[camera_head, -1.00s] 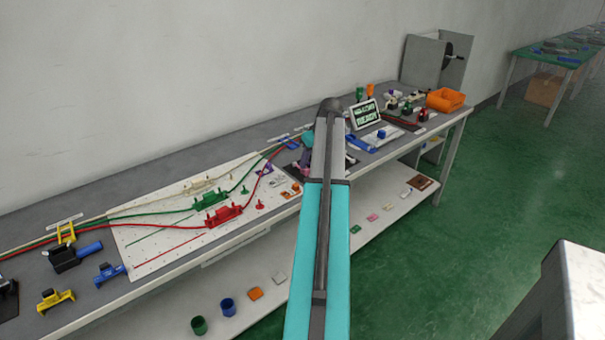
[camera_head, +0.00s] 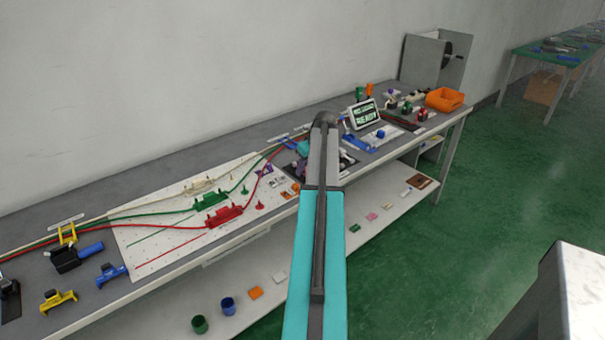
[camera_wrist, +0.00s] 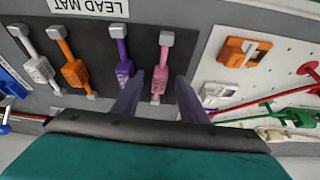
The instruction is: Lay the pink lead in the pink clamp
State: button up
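The pink lead (camera_wrist: 157,80) lies on the dark lead mat (camera_wrist: 97,48), at the right end of a row of leads, with a grey end block at its top. My gripper (camera_wrist: 158,84) is open in the wrist view. Its two dark purplish fingers reach over the mat, one on each side of the pink lead's lower part. I cannot tell whether they touch it. The purple lead (camera_wrist: 123,60) lies just left of the left finger. I cannot make out a pink clamp in either view. In the head view my arm hides part of the mat.
An orange lead (camera_wrist: 74,68) and a white lead (camera_wrist: 40,66) lie farther left on the mat. An orange clamp (camera_wrist: 243,52) and a white clamp (camera_wrist: 217,92) sit on the white board to the right. Red and green cables (camera_head: 150,210) cross that board.

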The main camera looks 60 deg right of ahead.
jog(key=shift+c, duration=0.4)
grip_shut()
jog(key=shift+r, duration=0.15)
jog(key=shift+r+b, duration=0.45)
jog(key=shift+r, duration=1.1)
jog(key=s+a+r+b, duration=0.1)
jog(key=s+a+b, duration=0.1)
jog(key=s+a, duration=0.8)
jog(key=a, duration=0.2)
jog(key=shift+a+r, duration=0.3)
jog(key=shift+w, duration=0.1)
